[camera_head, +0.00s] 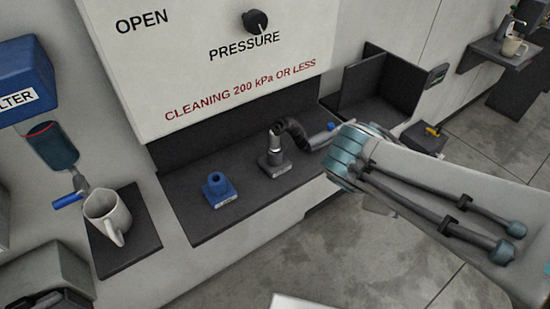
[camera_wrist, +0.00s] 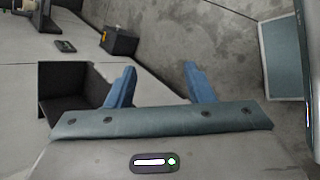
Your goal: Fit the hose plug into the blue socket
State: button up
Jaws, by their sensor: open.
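The blue socket (camera_head: 219,190) stands upright on the dark shelf, left of the hose. Its top opening shows and nothing is in it. The black ribbed hose (camera_head: 291,127) arches from a silver fitting (camera_head: 275,143) standing in a grey block (camera_head: 274,164) and runs right, toward my arm. I cannot tell whether that silver fitting is the plug. My gripper (camera_wrist: 158,72) is open in the wrist view, its two blue fingers wide apart with only floor and wall between them. In the head view my wrist hides most of it, right of the hose; the hose's far end is hidden too.
A mug (camera_head: 106,216) stands on a dark plate at left, under a blue filter unit (camera_head: 28,78). The pressure panel (camera_head: 205,50) rises behind the shelf (camera_head: 215,222). A dark open bin (camera_head: 372,95) stands behind my wrist. The shelf front is clear.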

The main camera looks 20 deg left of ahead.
jog(key=w+a+f+n+t+b, duration=0.3)
jog(key=a+f+n+t+b, duration=0.15)
jog(key=a+n, duration=0.25)
jog(key=n+t+y+b, duration=0.8)
jog(key=n, duration=0.7)
send_near(274, 139)
jog(key=w, duration=0.3)
jog(key=w+a, duration=0.1)
jog(key=w, duration=0.1)
jog(key=shift+w+r, duration=0.1)
jog(key=shift+w, duration=3.1)
grip_shut()
